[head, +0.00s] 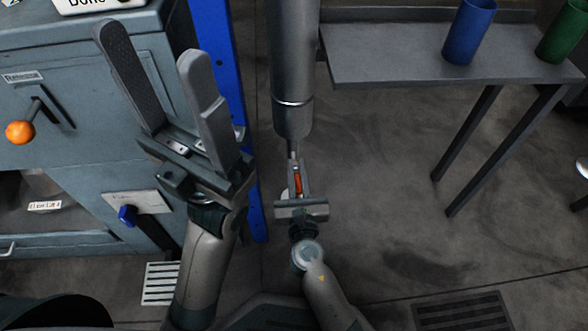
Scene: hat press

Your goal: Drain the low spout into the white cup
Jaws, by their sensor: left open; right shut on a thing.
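My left gripper (146,42) is open and empty, its two long fingers apart in front of the blue-grey cabinet. My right gripper (295,168) is shut on a small orange-red part (298,183), below the narrow tip of a grey vertical cylinder (292,75). Most of that part is hidden by the fingers, so I cannot tell what it belongs to. A sliver of something pale (284,194) shows just left of the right gripper. I cannot make out a spout or a whole white cup. A white piece (583,167) is cut off at the right edge.
The blue-grey cabinet (60,150) at left carries an orange knob (19,132) and a blue knob (127,214). A blue post (215,60) stands beside it. A grey table (400,55) at right holds a blue cup (468,32) and a green cup (562,36). The floor between is clear.

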